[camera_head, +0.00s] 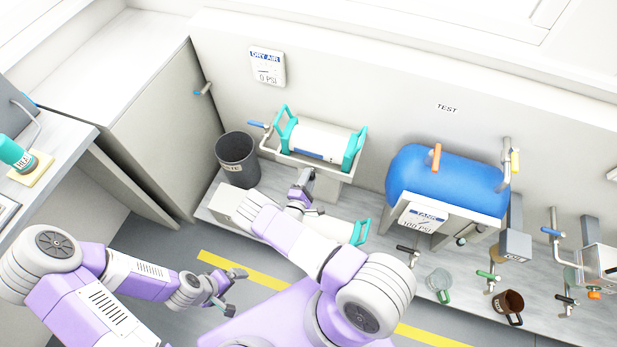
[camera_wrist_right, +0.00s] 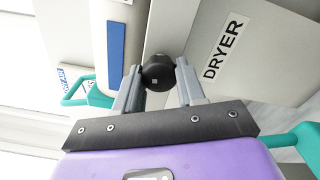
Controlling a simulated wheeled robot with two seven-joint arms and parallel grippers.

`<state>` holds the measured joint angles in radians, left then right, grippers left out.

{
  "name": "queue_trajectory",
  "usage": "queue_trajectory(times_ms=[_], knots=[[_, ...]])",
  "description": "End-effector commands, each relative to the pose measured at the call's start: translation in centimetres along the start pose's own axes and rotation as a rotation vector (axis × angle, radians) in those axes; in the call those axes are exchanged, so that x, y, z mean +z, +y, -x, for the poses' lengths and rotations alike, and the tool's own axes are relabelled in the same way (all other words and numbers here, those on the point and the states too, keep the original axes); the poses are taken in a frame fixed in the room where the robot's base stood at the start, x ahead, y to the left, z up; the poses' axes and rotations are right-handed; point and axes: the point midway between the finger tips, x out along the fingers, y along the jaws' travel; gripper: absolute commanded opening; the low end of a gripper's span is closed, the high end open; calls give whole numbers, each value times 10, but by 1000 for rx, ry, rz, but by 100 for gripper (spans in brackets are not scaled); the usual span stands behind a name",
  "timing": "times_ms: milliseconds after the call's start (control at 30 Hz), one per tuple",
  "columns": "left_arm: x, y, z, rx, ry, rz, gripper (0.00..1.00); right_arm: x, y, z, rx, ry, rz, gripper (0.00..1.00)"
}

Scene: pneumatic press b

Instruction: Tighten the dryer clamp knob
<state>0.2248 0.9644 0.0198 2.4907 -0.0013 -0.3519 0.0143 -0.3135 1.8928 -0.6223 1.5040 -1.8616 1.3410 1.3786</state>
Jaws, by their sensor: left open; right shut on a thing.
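The dryer clamp knob (camera_wrist_right: 159,73) is a round black knob beside the panel marked DRYER (camera_wrist_right: 222,50) in the right wrist view. My right gripper (camera_wrist_right: 160,88) is shut on the knob, one finger on each side of it. In the head view my right gripper (camera_head: 305,176) is at the front of the dryer stand, under the white cylinder with teal handles (camera_head: 318,140). The knob is hidden there. My left gripper (camera_head: 232,290) is open and empty, low over the floor near the yellow line.
A blue tank (camera_head: 440,180) with an orange handle stands right of the dryer. A dark bin (camera_head: 238,158) is to its left. A second teal-handled cylinder (camera_head: 345,231) lies in front. A glass mug (camera_head: 438,283) and a brown mug (camera_head: 508,304) stand at the right.

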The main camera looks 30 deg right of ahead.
Motion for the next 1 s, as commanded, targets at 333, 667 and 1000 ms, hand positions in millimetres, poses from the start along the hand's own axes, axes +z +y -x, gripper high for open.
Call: queue_trajectory(times_ms=[333, 667, 1000], knots=[[0, 2, 5, 0, 0, 0, 100, -1, -1, 2, -5, 3, -153, 9], [0, 2, 6, 0, 0, 0, 100, -1, -2, 3, -6, 4, -185, 9], [0, 2, 6, 0, 0, 0, 100, -1, -2, 3, -6, 4, -183, 51]])
